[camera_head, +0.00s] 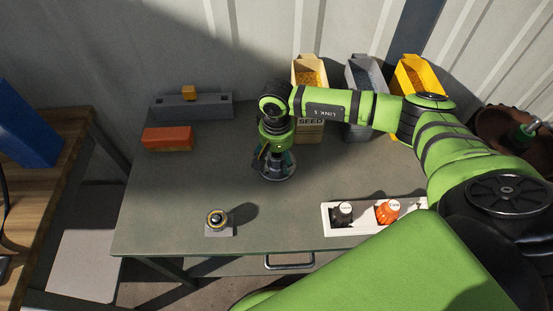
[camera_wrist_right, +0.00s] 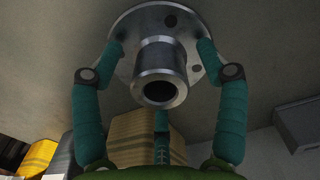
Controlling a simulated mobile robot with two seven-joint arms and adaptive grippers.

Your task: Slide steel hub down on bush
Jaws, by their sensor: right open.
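The steel hub (camera_head: 279,179) is on the table below my right gripper (camera_head: 275,160), which partly hides it in the head view. In the right wrist view the hub (camera_wrist_right: 158,72) shows a wide round flange with holes and a short tube facing the camera. The teal fingers of my right gripper (camera_wrist_right: 162,62) are open around the tube, with their tips over or near the flange; I cannot tell whether they touch it. My left gripper is out of view.
A white tray (camera_head: 358,230) with a black and an orange item lies at the front right. An orange block (camera_head: 168,139) and a grey slotted block (camera_head: 211,108) lie at the back left. Bins, one yellow (camera_head: 420,78), line the back. The table between hub and bush is clear.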

